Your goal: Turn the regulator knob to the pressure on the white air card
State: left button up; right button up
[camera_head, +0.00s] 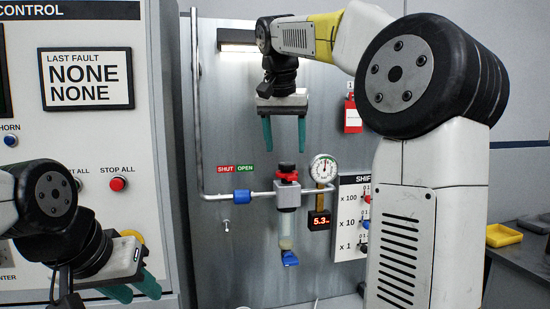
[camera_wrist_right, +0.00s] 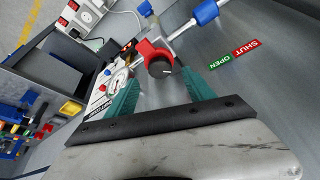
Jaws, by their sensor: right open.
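The regulator knob (camera_head: 287,167) is black with red around it, on top of the grey regulator body (camera_head: 287,193) on the panel. In the right wrist view the knob (camera_wrist_right: 160,66) appears between the fingertips. My right gripper (camera_head: 285,147) points down above the knob, open and empty, a small gap apart from it. It also shows in the right wrist view (camera_wrist_right: 161,78). A round gauge (camera_head: 323,168) sits right of the regulator, above a display reading 5.3 (camera_head: 319,221). My left gripper (camera_head: 138,293) is open and empty at lower left. I cannot make out a white air card.
A pipe with a blue fitting (camera_head: 243,195) runs to the regulator, below a SHUT/OPEN label (camera_head: 235,170). A SHIFT board (camera_head: 353,215) with switches stands right, partly behind my right arm. A red tag (camera_head: 352,115) hangs above. The control cabinet (camera_head: 150,210) is left.

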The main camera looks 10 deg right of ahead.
aim_at(288, 164)
jog(key=shift+x, duration=2.4)
jog(key=shift+c, duration=0.4)
grip_shut()
jog(key=shift+n, duration=0.4)
jog(key=n+y, duration=0.1)
jog(key=n, duration=0.2)
jog(key=shift+d+n+t+y, duration=0.25)
jog(key=shift+n+t+y, duration=0.05)
jog(key=shift+n+y, duration=0.1)
jog(key=shift+d+n+y, duration=0.15)
jog(key=shift+n+y, duration=0.75)
jog(key=shift+n, duration=1.4)
